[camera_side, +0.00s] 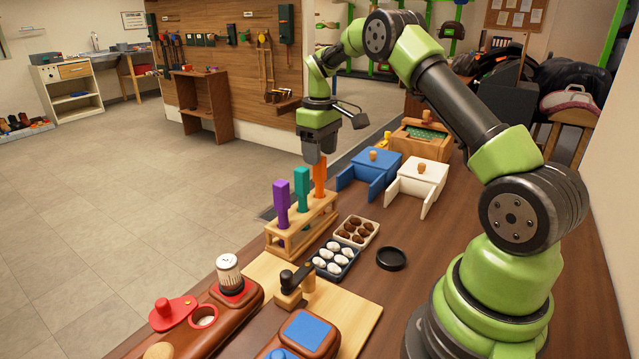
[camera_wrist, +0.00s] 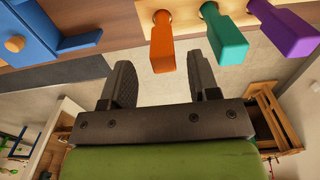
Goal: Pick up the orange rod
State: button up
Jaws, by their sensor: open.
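The orange rod (camera_side: 319,178) stands upright at the far end of a wooden rack (camera_side: 318,213). A teal rod (camera_side: 302,188) and a purple rod (camera_side: 281,203) stand in the same rack. My gripper (camera_side: 316,158) is just above the orange rod in the side view and overlaps its top. In the wrist view the orange rod (camera_wrist: 163,42) appears ahead of my open fingers (camera_wrist: 162,72), its top end lying sideways between the two fingertips. Nothing is between the fingers. Whether a finger touches the rod cannot be told.
The teal rod is close beside the orange one. A blue box (camera_side: 372,168) and a white box (camera_side: 420,180) with open doors stand right of the rack. Trays of brown (camera_side: 356,232) and white pieces (camera_side: 333,260) lie close to the rack's right side.

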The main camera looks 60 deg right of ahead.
aim_at(320, 169)
jog(key=f, duration=0.4)
jog(key=shift+s+a+f, duration=0.1)
jog(key=shift+a+f, duration=0.1)
jog(key=shift+f, duration=0.05)
grip_shut()
notch_tip(320, 169, up, 10)
jog(key=shift+r, duration=0.1)
jog(key=c, duration=0.6)
grip_release()
jog(key=shift+c, duration=1.4)
